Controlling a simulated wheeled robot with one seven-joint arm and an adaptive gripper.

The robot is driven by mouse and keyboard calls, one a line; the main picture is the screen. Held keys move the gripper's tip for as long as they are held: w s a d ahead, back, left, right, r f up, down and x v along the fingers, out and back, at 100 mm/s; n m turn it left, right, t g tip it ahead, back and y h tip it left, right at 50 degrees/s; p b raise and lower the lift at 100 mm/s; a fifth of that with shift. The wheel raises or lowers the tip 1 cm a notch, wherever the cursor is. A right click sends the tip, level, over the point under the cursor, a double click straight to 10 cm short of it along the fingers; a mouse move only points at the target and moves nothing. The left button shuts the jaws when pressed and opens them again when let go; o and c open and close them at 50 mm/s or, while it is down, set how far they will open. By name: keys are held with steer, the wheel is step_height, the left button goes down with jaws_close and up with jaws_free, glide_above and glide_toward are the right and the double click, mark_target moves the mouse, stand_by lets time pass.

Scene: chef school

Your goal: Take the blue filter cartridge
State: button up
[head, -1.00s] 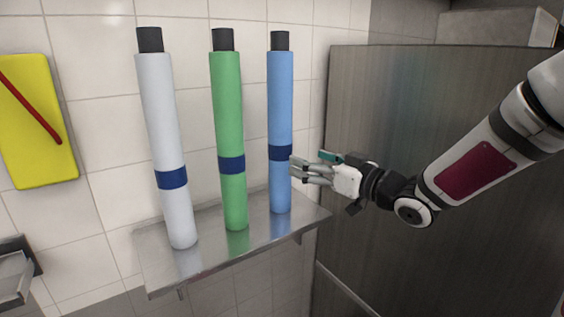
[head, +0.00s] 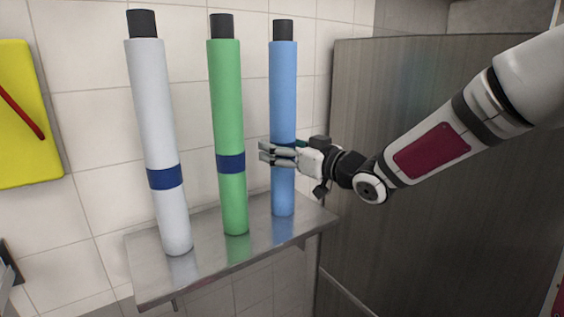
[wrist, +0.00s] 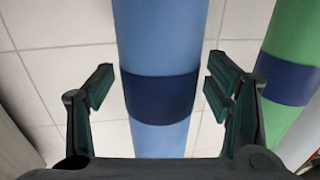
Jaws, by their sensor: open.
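The blue filter cartridge (head: 283,95) stands upright at the right end of the shelf, with a black cap and a dark blue band. My gripper (head: 268,153) is at the height of that band and overlaps the cartridge in the head view. In the wrist view the blue cartridge (wrist: 160,40) runs between the two open fingers (wrist: 160,92), with its dark band level with the fingertips. The fingers hold nothing.
A green cartridge (head: 228,120) stands just left of the blue one, and a white cartridge (head: 155,115) further left. All stand on a metal shelf (head: 200,270) against a tiled wall. A large metal cabinet (head: 420,230) is on the right. A yellow board (head: 25,150) hangs at the far left.

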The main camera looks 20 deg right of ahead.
jaws_close()
steer(key=shift+r, duration=0.15)
